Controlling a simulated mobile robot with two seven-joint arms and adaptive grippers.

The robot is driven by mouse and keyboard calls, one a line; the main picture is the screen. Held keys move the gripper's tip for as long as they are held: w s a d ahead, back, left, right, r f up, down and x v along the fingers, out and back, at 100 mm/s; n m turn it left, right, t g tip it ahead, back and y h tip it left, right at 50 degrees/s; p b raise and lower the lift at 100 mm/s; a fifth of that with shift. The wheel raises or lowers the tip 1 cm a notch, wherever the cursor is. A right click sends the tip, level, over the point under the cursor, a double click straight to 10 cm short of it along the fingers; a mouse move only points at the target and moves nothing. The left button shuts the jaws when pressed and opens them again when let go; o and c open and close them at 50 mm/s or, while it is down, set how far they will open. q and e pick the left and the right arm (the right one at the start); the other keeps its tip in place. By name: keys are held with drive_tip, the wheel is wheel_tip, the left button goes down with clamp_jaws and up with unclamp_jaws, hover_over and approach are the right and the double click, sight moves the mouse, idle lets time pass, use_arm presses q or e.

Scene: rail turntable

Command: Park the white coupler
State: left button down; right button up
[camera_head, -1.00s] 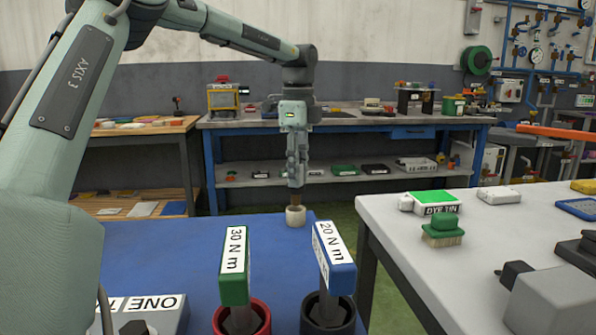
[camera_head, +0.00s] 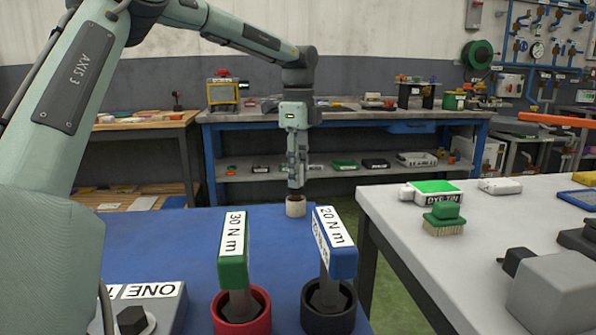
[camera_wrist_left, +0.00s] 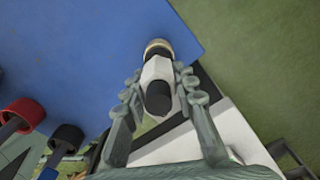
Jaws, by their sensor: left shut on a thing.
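My left gripper (camera_wrist_left: 160,98) is shut on the white coupler (camera_wrist_left: 157,71), whose black end shows between the fingers in the left wrist view. In the head view my left gripper (camera_head: 296,178) points straight down over a cream ring-shaped holder (camera_head: 296,208) near the far right corner of the blue table top. The holder (camera_wrist_left: 158,46) also shows at the coupler's far end in the wrist view. A short dark part shows between the fingers and the holder's mouth. The coupler's lower end is hidden, so I cannot tell how deep it sits. My right gripper is not in view.
A green 30 N m handle (camera_head: 233,250) stands in a red ring, and a blue 20 N m handle (camera_head: 335,243) in a black ring, both nearer me. A grey table (camera_head: 400,220) stands at the right across a gap. The blue top (camera_head: 160,240) is clear around the holder.

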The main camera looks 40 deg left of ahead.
use_arm(q)
drive_tip(key=shift+f+b, duration=0.45)
drive_tip(key=shift+f, duration=0.3)
drive_tip(key=c, duration=1.1)
unclamp_jaws()
drive_tip(key=shift+c, duration=0.2)
wheel_tip(320, 180, up, 12)
drive_tip(key=shift+r, duration=0.1)
